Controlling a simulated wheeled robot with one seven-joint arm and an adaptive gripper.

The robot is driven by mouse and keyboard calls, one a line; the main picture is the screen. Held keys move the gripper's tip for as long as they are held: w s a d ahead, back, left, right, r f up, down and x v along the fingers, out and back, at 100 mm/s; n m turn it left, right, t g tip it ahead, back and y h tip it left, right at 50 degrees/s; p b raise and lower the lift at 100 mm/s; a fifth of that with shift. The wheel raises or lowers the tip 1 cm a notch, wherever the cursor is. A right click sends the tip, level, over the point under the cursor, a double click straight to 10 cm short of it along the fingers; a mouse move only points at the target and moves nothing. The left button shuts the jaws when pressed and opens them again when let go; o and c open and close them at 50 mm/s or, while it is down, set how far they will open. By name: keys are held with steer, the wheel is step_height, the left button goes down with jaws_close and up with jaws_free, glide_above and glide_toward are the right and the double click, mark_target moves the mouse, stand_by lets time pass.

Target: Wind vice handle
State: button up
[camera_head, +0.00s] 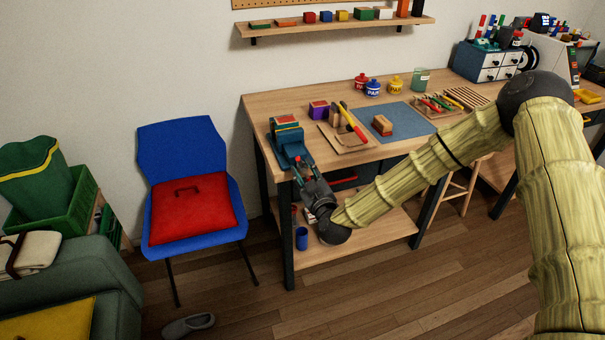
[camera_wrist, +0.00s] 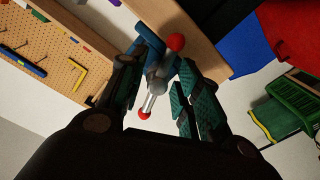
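The teal vice (camera_head: 287,141) stands at the left front corner of the workbench, with a small block-like thing on top. In the wrist view its handle (camera_wrist: 153,98) is a metal bar with a red ball at each end, beside the blue vice body (camera_wrist: 149,45). My gripper (camera_head: 303,165) is at the front of the vice. In the wrist view my gripper (camera_wrist: 160,72) has its two green-padded fingers apart, with the handle between them. I see gaps beside the bar. In the head view the handle is mostly hidden by my gripper.
The wooden workbench (camera_head: 262,107) holds a tool tray (camera_head: 348,142), a blue mat (camera_head: 412,121) and several cans. A blue chair (camera_head: 178,137) with a red cushion (camera_head: 190,208) stands left of it. Floor in front of the bench is clear.

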steer(key=v, duration=1.1)
steer(key=shift+s, duration=0.25)
steer(key=shift+f, duration=0.1)
